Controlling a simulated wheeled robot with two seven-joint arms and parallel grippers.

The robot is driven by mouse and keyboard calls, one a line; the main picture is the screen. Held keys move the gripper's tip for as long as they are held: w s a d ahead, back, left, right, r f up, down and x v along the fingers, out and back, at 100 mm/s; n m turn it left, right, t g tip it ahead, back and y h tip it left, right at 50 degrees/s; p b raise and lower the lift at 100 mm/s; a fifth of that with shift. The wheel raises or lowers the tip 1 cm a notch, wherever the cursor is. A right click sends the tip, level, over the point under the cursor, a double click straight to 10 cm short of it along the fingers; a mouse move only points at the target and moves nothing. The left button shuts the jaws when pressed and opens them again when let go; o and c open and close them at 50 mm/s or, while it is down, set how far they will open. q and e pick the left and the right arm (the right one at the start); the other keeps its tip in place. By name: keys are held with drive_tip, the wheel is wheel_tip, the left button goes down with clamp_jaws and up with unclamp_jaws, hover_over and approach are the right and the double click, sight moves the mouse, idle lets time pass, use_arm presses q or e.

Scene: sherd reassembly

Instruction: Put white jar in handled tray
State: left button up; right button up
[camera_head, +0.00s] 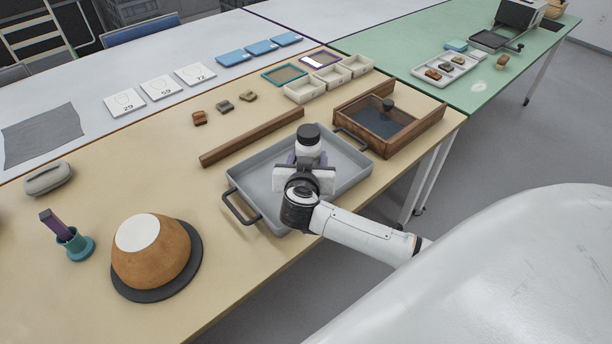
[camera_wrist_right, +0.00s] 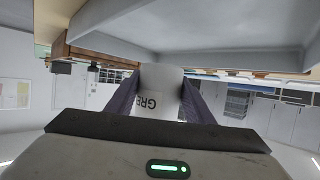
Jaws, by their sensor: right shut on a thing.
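The white jar (camera_head: 308,143) has a black lid and is upright in the head view. My right gripper (camera_head: 305,160) is shut on it, over the grey handled tray (camera_head: 344,158). The jar also shows in the right wrist view (camera_wrist_right: 160,85), between the two dark fingers, with dark lettering on its side. The tray has a dark handle at each end, and its floor looks otherwise empty. I cannot tell whether the jar's base touches the tray floor, as the gripper hides it. My left gripper is not in view.
A wooden box (camera_head: 384,124) stands just right of the tray. A long wooden bar (camera_head: 252,138) lies behind the tray. A brown bowl (camera_head: 151,251) sits upside down on a dark disc at the front left. The table between bowl and tray is clear.

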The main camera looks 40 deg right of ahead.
wheel_tip(320, 180, down, 3)
drive_tip(key=shift+r, duration=0.2)
wheel_tip(320, 180, down, 3)
drive_tip(key=shift+f+b, duration=0.1)
drive_tip(key=shift+b, duration=0.55)
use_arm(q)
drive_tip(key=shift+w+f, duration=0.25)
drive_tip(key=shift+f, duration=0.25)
use_arm(e)
drive_tip(key=shift+w, duration=0.1)
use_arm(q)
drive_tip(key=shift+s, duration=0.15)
use_arm(e)
drive_tip(key=o, duration=1.3)
drive_tip(key=shift+f, duration=0.15)
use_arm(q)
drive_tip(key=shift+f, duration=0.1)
use_arm(e)
drive_tip(key=shift+s+a+r, duration=0.25)
drive_tip(key=shift+s, duration=0.05)
use_arm(q)
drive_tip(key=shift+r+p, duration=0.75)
drive_tip(key=shift+p, duration=0.1)
use_arm(e)
drive_tip(key=v, duration=1.1)
drive_tip(key=shift+s+a, duration=0.1)
drive_tip(key=shift+s, duration=0.1)
